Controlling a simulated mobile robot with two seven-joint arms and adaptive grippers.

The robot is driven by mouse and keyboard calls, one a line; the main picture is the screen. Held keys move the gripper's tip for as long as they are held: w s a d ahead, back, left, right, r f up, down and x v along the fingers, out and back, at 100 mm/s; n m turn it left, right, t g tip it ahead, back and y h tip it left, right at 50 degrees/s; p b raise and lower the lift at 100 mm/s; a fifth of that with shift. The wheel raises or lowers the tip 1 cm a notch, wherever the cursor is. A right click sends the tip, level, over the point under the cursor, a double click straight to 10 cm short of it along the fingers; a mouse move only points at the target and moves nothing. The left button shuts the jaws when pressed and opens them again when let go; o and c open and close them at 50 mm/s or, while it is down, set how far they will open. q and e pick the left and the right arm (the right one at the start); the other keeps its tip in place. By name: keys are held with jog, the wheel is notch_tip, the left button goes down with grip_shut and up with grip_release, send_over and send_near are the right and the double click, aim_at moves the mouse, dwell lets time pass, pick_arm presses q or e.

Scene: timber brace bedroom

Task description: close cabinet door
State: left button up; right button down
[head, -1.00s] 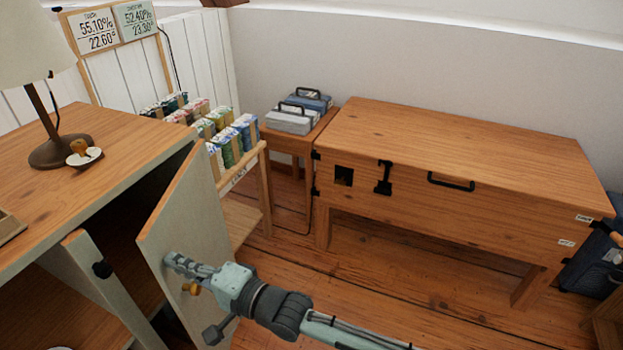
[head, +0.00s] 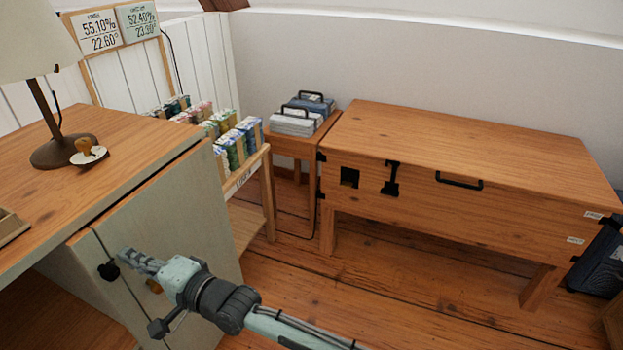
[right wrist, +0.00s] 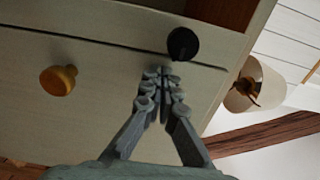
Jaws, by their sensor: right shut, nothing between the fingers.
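The cabinet door (head: 193,234) is pale with a wooden edge and hangs on the front of the wooden-topped cabinet (head: 110,160). It stands flush or nearly flush with the front; a thin dark seam divides it from the neighbouring panel. My right gripper (head: 128,260) is shut and empty, in front of the door near the seam. In the right wrist view its fingertips (right wrist: 163,74) lie close to the seam, between a brass knob (right wrist: 58,80) and a black knob (right wrist: 183,43). Whether they touch the door is unclear. My left gripper is not in view.
A lamp (head: 55,150) and a stamp-like object (head: 88,153) stand on the cabinet top. A rack of small packets (head: 235,145) is beyond the door. A long wooden chest (head: 450,200) stands at the right. The floor (head: 380,290) between is clear.

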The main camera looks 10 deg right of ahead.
jog(key=shift+w+a+r, duration=0.1)
jog(key=shift+a+r, duration=0.15)
jog(key=shift+r, duration=0.15)
dwell(0.3)
jog(key=v, duration=1.2)
jog(key=shift+d+f, duration=0.2)
jog(key=shift+f, duration=0.15)
